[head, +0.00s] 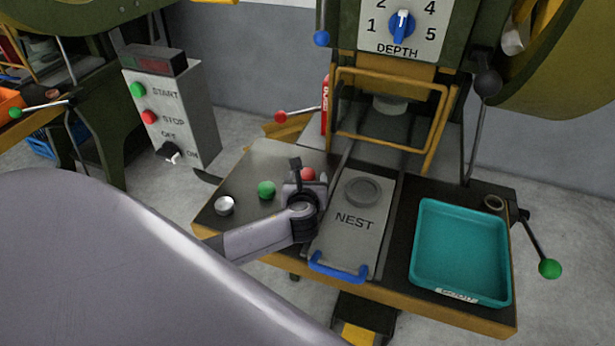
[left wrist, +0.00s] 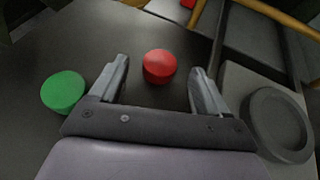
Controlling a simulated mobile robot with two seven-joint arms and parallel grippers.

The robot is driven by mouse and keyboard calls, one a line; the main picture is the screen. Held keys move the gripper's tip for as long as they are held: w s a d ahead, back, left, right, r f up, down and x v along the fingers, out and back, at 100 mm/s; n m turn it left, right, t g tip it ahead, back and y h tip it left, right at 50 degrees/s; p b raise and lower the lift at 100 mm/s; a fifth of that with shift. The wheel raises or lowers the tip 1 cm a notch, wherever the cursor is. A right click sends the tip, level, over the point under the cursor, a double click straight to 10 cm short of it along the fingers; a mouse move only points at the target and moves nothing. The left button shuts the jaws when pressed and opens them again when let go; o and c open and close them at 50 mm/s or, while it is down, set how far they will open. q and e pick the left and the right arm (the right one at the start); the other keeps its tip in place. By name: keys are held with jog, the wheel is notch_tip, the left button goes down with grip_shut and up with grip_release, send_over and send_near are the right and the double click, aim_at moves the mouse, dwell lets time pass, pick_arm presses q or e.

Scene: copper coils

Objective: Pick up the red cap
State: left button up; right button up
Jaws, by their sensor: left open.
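The red cap (head: 308,174) stands on the dark left part of the machine's table, partly hidden behind my left gripper (head: 303,185) in the head view. In the left wrist view the red cap (left wrist: 159,66) shows whole, just beyond and between the two open fingers of my left gripper (left wrist: 162,88). Neither finger visibly touches it. The gripper is empty. My right gripper is not in view.
A green cap (head: 266,189) and a silver cap (head: 224,206) stand to the left. The NEST plate (head: 352,240) with a round grey recess and blue handle lies to the right. A teal tray (head: 416,250) sits further right. A yellow guard frame (head: 388,141) stands behind.

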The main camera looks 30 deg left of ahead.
aim_at(307, 176)
pick_arm(q)
jog(key=shift+x, duration=1.25)
jog(key=c, duration=1.1)
jog(key=shift+r, duration=0.1)
